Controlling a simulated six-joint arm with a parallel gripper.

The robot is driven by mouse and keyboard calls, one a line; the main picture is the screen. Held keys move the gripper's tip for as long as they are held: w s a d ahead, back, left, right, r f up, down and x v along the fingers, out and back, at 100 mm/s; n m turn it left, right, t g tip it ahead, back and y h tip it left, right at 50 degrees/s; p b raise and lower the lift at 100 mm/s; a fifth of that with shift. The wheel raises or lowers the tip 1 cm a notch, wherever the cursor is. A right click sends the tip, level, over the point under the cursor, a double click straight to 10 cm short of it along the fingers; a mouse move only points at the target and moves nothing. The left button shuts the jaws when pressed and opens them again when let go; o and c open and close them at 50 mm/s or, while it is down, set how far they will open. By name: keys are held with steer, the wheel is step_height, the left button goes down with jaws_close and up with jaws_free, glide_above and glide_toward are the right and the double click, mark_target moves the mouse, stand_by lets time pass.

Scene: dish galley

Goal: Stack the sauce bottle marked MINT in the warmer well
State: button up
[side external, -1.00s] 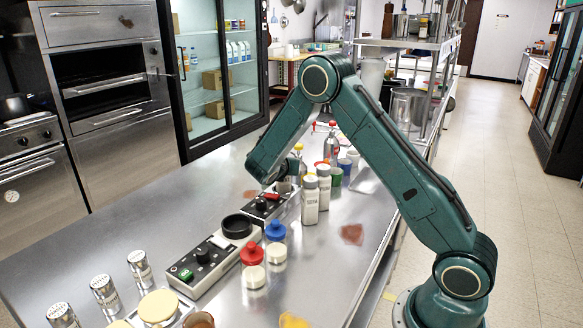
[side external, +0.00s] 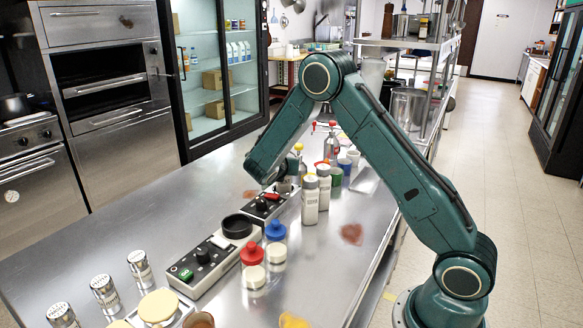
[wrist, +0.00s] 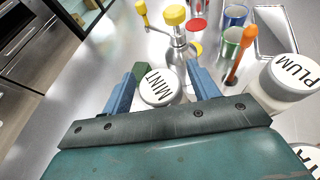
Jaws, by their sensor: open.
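The bottle marked MINT (wrist: 160,87) shows from above in the wrist view as a round white cap with black letters. My gripper (wrist: 160,80) is open, with one blue finger on each side of that cap. I cannot tell whether either finger touches the bottle. In the side external view my gripper's end (side external: 284,182) is low over the counter, and the MINT bottle is mostly hidden there. A black ring-shaped well (side external: 237,226), which looks like the warmer well, sits on a control unit nearer the camera and appears empty.
A bottle marked PLUM (wrist: 292,75) stands close on the right. A metal bottle with a yellow top (wrist: 178,40) stands just beyond the fingers. A red-capped jar (side external: 252,265) and a blue-capped jar (side external: 275,240) stand beside the control unit.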

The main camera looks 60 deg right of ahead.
steer(key=v, duration=1.1)
steer(key=shift+r, duration=0.15)
steer(key=s+a+r+m+y, duration=0.3)
steer(key=s+a+m+y, duration=0.1)
steer(key=s+m, duration=0.3)
steer(key=s+a+r+m+y, duration=0.3)
steer(key=s+a+m, duration=0.3)
steer(key=s, duration=0.5)
steer(key=s+a+r+m+y, duration=0.3)
steer(key=s+a+m+y, duration=0.2)
steer(key=s+m, duration=0.4)
steer(key=shift+s+a+r+y, duration=0.3)
steer(key=shift+s+a+r, duration=0.1)
steer(key=shift+s, duration=0.1)
